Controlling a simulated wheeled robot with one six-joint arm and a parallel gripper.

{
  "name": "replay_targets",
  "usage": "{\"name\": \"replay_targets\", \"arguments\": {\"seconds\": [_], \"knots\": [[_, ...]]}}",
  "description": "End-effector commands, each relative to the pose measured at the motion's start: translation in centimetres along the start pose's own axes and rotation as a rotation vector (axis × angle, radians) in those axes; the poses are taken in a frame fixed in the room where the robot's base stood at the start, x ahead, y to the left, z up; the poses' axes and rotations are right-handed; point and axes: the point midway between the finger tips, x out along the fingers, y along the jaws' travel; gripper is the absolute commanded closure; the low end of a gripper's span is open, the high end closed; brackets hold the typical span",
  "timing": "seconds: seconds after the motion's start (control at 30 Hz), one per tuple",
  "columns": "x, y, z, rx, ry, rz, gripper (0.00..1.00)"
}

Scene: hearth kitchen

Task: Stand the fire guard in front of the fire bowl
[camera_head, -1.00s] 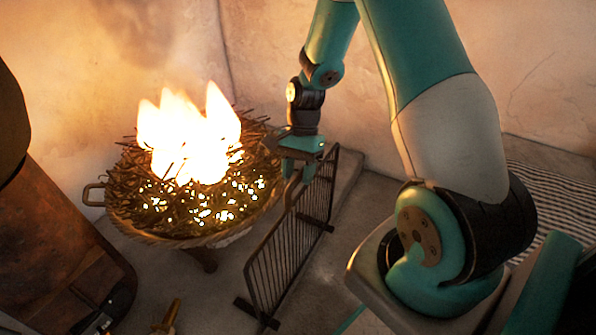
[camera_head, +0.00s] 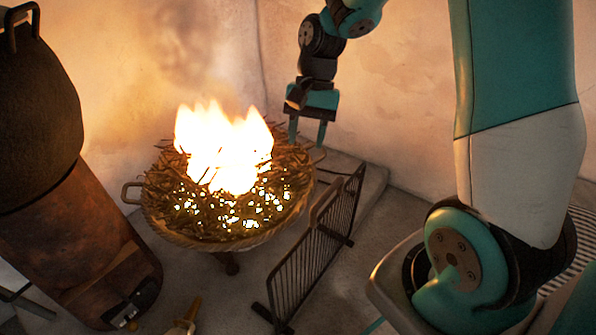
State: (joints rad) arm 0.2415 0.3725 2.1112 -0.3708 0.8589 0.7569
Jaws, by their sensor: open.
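The fire guard (camera_head: 310,262), a dark barred panel with a loop handle on top, stands upright on its feet on the floor. It is just right of the fire bowl (camera_head: 222,243), apart from it. The bowl is a round woven-looking basin full of twigs, with embers and tall flames. My gripper (camera_head: 307,139) is open and empty, fingers pointing down. It is above and behind the guard's handle, near the bowl's far right rim, clear of the guard.
A large dark pot (camera_head: 35,110) stands on a rusty brown stove (camera_head: 70,240) at the left. A brass-coloured handle (camera_head: 190,312) lies low on the floor. A plastered wall (camera_head: 410,110) closes the back. A striped mat (camera_head: 580,235) lies at the right.

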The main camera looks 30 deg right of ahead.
Motion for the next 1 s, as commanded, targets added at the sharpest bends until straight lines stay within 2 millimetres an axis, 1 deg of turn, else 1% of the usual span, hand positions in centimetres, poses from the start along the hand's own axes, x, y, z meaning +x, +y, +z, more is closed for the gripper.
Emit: {"name": "replay_targets", "arguments": {"seconds": [0.03, 0.07, 0.1, 0.17, 0.2, 0.3, 0.4, 0.47, 0.53, 0.83, 0.93, 1.0], "knots": [[-1.0, -1.6, 4.0, -0.19, 0.031, -0.011, 0.56], [-1.3, -2.1, 6.2, -0.303, 0.046, -0.018, 0.56], [-1.6, -2.7, 9.1, -0.454, 0.064, -0.026, 0.56], [-1.9, -3.0, 13.2, -0.669, 0.09, -0.039, 0.56], [-1.9, -2.9, 15.6, -0.801, 0.105, -0.048, 0.56], [-1.8, -2.1, 20.5, -1.081, 0.137, -0.067, 0.56], [-1.5, -1.2, 23.6, -1.27, 0.159, -0.082, 0.56], [-1.4, -0.8, 24.6, -1.337, 0.166, -0.087, 0.56], [-1.3, -0.5, 25.2, -1.379, 0.171, -0.09, 0.56], [-1.3, -0.5, 25.2, -1.388, 0.172, -0.091, 0.56], [-2.1, -0.6, 25.5, -1.387, 0.172, -0.091, 0.56], [-3.2, -0.7, 25.8, -1.386, 0.172, -0.091, 0.56]]}}
